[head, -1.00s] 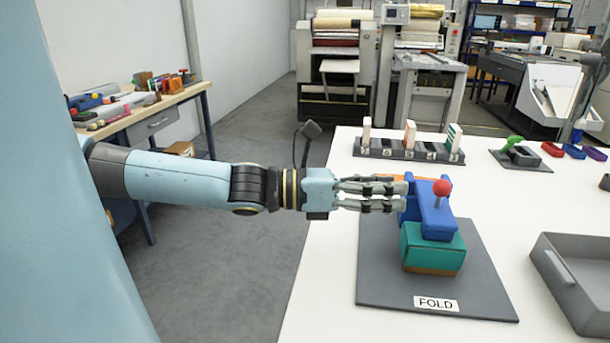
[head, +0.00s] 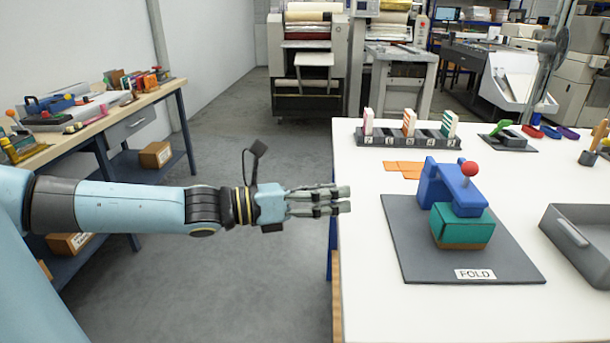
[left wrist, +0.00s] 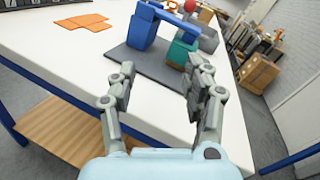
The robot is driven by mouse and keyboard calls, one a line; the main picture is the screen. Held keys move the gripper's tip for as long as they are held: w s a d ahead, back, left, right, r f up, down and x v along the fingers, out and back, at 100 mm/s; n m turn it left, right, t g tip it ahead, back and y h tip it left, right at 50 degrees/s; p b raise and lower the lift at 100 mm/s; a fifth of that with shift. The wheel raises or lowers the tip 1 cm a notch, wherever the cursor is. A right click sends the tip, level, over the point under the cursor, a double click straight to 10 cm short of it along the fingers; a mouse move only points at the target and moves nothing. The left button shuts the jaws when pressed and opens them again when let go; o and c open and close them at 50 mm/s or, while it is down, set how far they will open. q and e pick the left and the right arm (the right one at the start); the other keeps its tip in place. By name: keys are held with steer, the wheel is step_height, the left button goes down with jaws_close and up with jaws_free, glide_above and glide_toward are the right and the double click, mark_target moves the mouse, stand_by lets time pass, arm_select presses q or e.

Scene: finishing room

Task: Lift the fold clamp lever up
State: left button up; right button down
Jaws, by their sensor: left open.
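The fold clamp stands on a dark grey base plate (head: 415,255) with a FOLD label. Its blue lever (head: 455,185) ends in a red ball knob (head: 469,169) and lies across the top of a teal block (head: 462,227). In the left wrist view the lever (left wrist: 172,18) runs from the blue upright over the teal block (left wrist: 180,52). My left gripper (head: 345,200) is open and empty, left of the clamp near the table's left edge, apart from it. Its spread fingers (left wrist: 162,75) show in the left wrist view. My right gripper is not in view.
Orange sheets (head: 405,167) lie behind the clamp, before a dark rack (head: 385,139) with upright pieces. A grey tray (head: 590,245) stands to the right. The white table (head: 370,290) is clear left of the base plate. A side bench (head: 160,97) stands at left.

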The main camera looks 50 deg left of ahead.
arm_select(q)
steer(key=shift+s+a+f+n, duration=0.2)
steer(key=shift+a+f+n, duration=0.15)
steer(key=shift+f, duration=0.3)
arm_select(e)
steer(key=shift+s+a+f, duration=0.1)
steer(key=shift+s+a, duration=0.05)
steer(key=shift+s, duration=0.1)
